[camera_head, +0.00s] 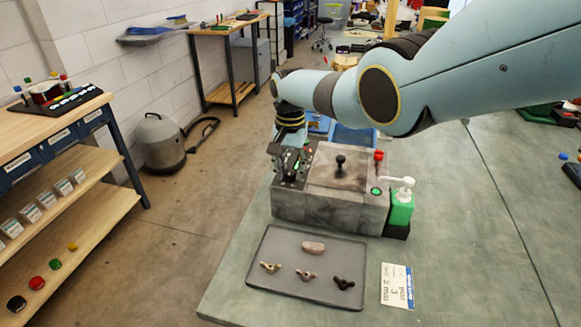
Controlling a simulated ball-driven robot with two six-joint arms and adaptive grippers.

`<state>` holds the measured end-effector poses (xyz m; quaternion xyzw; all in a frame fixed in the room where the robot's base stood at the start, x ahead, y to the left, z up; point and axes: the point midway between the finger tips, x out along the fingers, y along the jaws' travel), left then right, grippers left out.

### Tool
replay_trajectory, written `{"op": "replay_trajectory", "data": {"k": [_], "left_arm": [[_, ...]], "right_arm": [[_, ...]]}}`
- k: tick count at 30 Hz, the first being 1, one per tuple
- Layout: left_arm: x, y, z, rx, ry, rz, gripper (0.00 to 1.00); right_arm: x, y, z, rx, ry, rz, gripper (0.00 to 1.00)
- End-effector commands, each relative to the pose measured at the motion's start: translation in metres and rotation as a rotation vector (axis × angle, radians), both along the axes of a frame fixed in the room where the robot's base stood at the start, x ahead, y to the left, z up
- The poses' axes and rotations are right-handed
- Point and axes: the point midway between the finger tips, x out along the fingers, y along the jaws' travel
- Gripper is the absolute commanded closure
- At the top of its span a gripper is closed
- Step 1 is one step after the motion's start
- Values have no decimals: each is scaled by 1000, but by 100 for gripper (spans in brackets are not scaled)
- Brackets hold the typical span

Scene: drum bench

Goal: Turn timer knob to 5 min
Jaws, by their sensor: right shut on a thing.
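The grey tumbler box (325,207) stands on the green bench and has a lid with a black knob (340,163) on top. A red button (378,156) and a green light (376,191) are at its right end. My right gripper (291,168) points down over the left end of the box, its dark fingers shut. The timer knob is hidden behind the fingers, which appear to be closed around it; its pointer and scale cannot be read. My left gripper is not in view.
A grey tray (280,276) in front holds several small winged parts and an oblong stone. A white card (396,286) with print lies right of it. A green pump bottle (401,209) stands against the box's right side.

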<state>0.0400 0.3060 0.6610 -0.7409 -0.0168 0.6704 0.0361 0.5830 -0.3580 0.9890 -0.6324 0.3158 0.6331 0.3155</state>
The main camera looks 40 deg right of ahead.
Motion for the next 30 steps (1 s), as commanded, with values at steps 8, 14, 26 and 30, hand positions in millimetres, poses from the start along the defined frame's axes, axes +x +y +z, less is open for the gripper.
{"op": "replay_trajectory", "data": {"k": [8,14,26,30], "left_arm": [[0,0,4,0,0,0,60],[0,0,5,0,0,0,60],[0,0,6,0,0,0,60],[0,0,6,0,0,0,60]], "right_arm": [[1,0,1,0,-2,-230,100],[1,0,1,0,-4,-352,100],[2,0,1,1,-5,-456,100],[2,0,1,1,-5,-461,100]]}}
